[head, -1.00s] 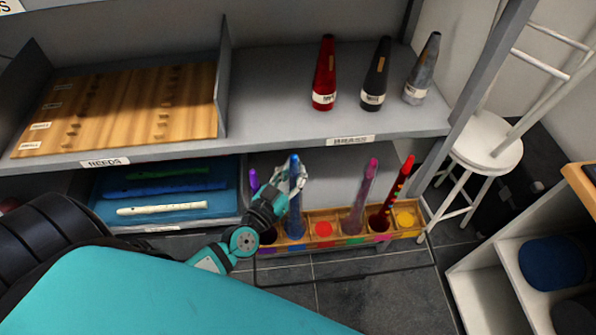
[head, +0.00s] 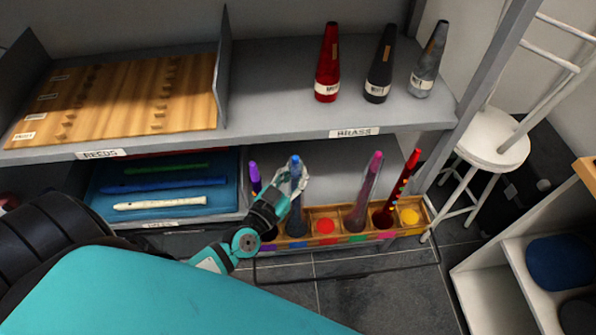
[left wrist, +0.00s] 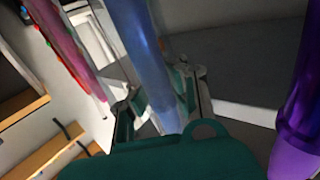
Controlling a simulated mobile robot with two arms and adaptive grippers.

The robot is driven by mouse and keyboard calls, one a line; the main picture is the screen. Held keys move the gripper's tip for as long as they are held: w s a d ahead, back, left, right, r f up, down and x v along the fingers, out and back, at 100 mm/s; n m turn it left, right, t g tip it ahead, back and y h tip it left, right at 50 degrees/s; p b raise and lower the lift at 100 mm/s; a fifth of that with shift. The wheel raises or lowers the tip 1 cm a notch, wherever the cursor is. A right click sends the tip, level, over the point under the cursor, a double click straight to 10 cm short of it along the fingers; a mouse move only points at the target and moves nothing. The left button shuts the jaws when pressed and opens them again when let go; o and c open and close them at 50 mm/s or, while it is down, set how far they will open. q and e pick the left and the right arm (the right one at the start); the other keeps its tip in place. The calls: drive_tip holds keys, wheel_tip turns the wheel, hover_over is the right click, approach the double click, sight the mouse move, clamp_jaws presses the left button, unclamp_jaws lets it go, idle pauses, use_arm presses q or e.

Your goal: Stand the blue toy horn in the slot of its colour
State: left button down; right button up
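The blue toy horn (head: 296,212) stands about upright in the wooden rack (head: 326,241), at the slot with the blue front mark, second from the left. Its foot looks to be down in the slot, though the seating is partly hidden by the rim. My left gripper (head: 291,184) is at the horn's upper part, with a finger on each side. In the left wrist view the blue horn (left wrist: 152,62) runs between the fingers (left wrist: 160,100), which look to meet its edges. My right gripper is not in view.
A purple horn (head: 255,178) stands close left of the blue one. A pink horn (head: 366,195) and a red horn (head: 402,188) stand to the right. The red (head: 325,226) and yellow (head: 408,217) slots are empty. The shelf (head: 285,120) overhangs behind the rack.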

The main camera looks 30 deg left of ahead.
use_arm(q)
drive_tip(key=shift+f+b, duration=0.3)
drive_tip(key=shift+f, duration=0.2)
drive_tip(key=c, duration=1.4)
unclamp_jaws()
drive_tip(key=shift+o, duration=0.2)
drive_tip(key=s+a, duration=0.1)
drive_tip(key=s, duration=1.1)
drive_tip(key=shift+r, duration=0.15)
